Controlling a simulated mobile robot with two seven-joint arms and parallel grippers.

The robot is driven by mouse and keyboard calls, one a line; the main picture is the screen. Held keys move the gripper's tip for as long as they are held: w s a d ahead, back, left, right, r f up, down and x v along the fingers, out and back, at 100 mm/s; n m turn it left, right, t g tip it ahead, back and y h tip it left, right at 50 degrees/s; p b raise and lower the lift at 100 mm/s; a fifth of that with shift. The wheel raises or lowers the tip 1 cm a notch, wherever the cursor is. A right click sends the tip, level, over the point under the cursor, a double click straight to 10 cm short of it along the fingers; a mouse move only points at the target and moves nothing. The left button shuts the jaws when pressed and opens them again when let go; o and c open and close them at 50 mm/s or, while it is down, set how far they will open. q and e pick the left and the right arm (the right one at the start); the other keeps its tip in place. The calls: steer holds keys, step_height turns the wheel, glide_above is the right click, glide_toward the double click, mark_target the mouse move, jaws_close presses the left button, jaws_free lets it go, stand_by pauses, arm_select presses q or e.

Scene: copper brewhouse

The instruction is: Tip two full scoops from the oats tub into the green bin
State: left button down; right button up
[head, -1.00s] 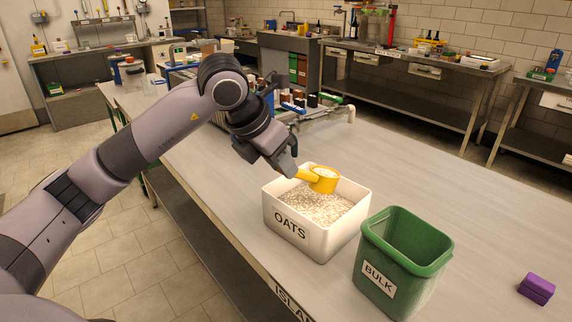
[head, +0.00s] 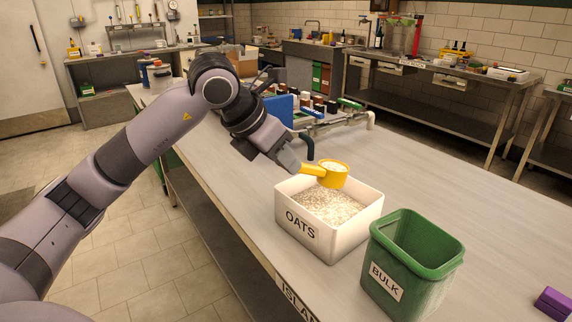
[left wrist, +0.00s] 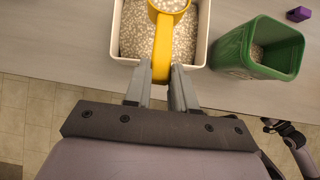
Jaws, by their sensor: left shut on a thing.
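The white tub marked OATS (head: 301,230) stands on the long table and holds pale oats. My left gripper (head: 293,166) is shut on the handle of a yellow scoop (head: 334,180). The scoop is about level, heaped with oats, and held above the far part of the tub. The left wrist view shows the scoop's handle (left wrist: 162,48) between the fingers (left wrist: 160,82). The green bin marked BULK (head: 386,284) stands right of the tub, open at the top. In the left wrist view some oats (left wrist: 257,52) show inside it. Part of my right arm shows there, its jaws unclear.
A purple block (head: 553,303) lies on the table right of the bin. Bottles and a pipe fitting (head: 345,122) stand behind the tub. The tabletop (head: 450,190) right of the tub and behind the bin is clear.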

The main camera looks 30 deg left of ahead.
arm_select(q)
steer(key=shift+s+a+t+h+b, duration=0.2)
steer(key=shift+s+t+b, duration=0.3)
steer(key=shift+b, duration=1)
steer(key=shift+s+a+t+h+b, duration=0.15)
steer(key=shift+s+t+b, duration=0.3)
steer(key=shift+b, duration=1)
steer(key=shift+r, duration=0.1)
steer(key=c, duration=1.7)
jaws_free()
jaws_close()
steer(key=shift+w, duration=0.1)
